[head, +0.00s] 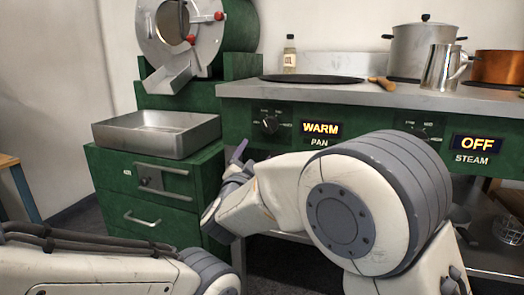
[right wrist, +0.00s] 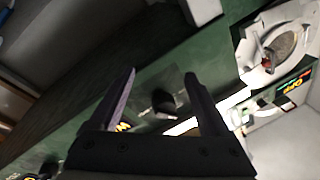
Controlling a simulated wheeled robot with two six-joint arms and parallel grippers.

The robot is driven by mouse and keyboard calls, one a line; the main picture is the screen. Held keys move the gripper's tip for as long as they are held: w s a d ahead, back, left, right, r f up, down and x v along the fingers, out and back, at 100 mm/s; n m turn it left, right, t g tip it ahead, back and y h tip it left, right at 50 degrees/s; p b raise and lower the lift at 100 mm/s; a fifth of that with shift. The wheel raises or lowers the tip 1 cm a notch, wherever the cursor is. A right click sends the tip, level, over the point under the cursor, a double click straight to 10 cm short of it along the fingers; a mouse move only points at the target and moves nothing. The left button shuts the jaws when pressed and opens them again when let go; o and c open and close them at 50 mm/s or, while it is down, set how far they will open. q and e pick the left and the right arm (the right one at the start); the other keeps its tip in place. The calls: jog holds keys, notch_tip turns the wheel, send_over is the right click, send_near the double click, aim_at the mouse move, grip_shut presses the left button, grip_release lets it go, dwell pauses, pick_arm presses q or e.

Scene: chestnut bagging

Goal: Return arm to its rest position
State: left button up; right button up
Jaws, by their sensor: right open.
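My right gripper (head: 239,154) is in front of the green counter, just right of the metal tray, with my arm bent across the middle of the head view. In the right wrist view its two fingers (right wrist: 160,76) stand apart with nothing between them. A dark knob (right wrist: 163,101) on the green panel shows beyond the gap, apart from the fingers. My left arm crosses the lower left of the head view; its gripper is out of the picture.
An empty metal tray (head: 150,119) sits on the green drawer cabinet (head: 115,185). The counter (head: 300,91) holds a flat dark pan (head: 312,78), an oil bottle (head: 290,55), a large pot (head: 418,48), a metal pitcher (head: 440,68) and a copper pot (head: 497,67). Displays read WARM and OFF.

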jog(key=s+d+f+n+g+y, duration=0.3)
jog(key=d+f+n+g, duration=0.15)
jog(key=f, duration=0.35)
jog(key=s+d+f+n+g+y, duration=0.2)
jog(key=d+f+n+g, duration=0.15)
jog(key=d+f, duration=0.35)
jog(key=s+d+f+n+g, duration=0.1)
jog(key=s+d+f+g, duration=0.25)
jog(key=s, duration=0.35)
jog(key=s+d+f+g+h, duration=0.1)
jog(key=s+d+f+g, duration=0.2)
jog(key=s, duration=0.4)
jog(key=s+d+f+n+g, duration=0.1)
jog(key=s+d+f+g, duration=0.1)
jog(key=s+d+f, duration=0.4)
jog(key=s+a+r+n+g+p, duration=0.1)
jog(key=s+a+r+n+p, duration=0.1)
jog(key=s+a+r+p, duration=0.5)
jog(key=s+a+r+n+g+p, duration=0.1)
jog(key=s+a+r+n+p, duration=0.2)
jog(key=r, duration=0.6)
jog(key=s+a+r+n+g+p, duration=0.1)
jog(key=s+a+r+n+p, duration=0.1)
jog(key=s+a+r+p, duration=0.35)
notch_tip(320, 180, up, 39)
jog(key=w+p, duration=0.1)
jog(key=p, duration=3.7)
jog(key=shift+a+y+p, duration=0.25)
jog(key=shift+y+p, duration=0.05)
jog(key=shift+y, duration=0.1)
